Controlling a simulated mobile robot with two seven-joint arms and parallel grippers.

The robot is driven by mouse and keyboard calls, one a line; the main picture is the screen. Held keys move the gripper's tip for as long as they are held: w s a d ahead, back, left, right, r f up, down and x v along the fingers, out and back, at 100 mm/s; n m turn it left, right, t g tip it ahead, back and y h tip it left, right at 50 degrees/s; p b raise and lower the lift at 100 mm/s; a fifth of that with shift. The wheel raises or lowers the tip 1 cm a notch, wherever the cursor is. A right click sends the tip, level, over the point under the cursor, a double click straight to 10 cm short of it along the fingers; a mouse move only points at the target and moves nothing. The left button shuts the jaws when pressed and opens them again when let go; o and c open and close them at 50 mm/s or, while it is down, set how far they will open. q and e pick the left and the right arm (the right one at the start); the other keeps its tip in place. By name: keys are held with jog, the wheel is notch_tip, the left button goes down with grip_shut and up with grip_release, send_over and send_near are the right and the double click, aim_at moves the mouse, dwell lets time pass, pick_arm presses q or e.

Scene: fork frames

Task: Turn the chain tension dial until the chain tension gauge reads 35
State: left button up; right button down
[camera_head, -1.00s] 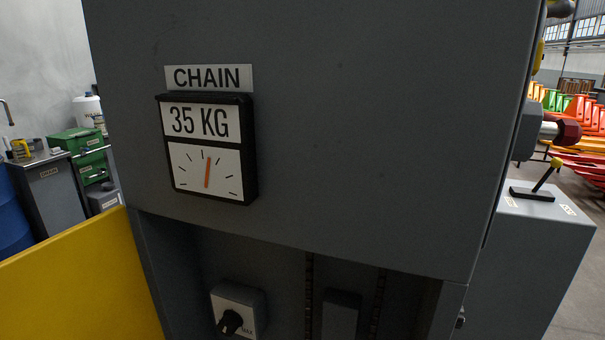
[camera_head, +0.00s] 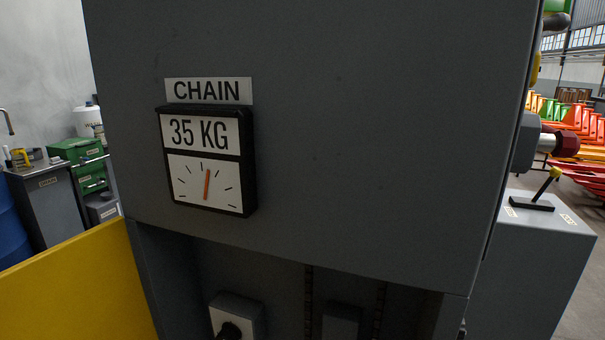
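The chain tension gauge (camera_head: 206,160) is on the dark grey machine panel under a CHAIN label (camera_head: 209,91). Its upper window reads 35 KG. The orange needle on its lower face points almost straight up. Below it, in a recess, a light plate carries a black knob (camera_head: 232,329), likely the chain tension dial. The bottom edge of the picture cuts off the knob, so its pointer setting cannot be read. Neither of my grippers is in view.
A yellow panel (camera_head: 75,285) stands at lower left. Behind it are a grey cabinet (camera_head: 52,205) and green drawers (camera_head: 88,170). At right stands a grey box (camera_head: 545,260) with a yellow-knobbed lever (camera_head: 545,187).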

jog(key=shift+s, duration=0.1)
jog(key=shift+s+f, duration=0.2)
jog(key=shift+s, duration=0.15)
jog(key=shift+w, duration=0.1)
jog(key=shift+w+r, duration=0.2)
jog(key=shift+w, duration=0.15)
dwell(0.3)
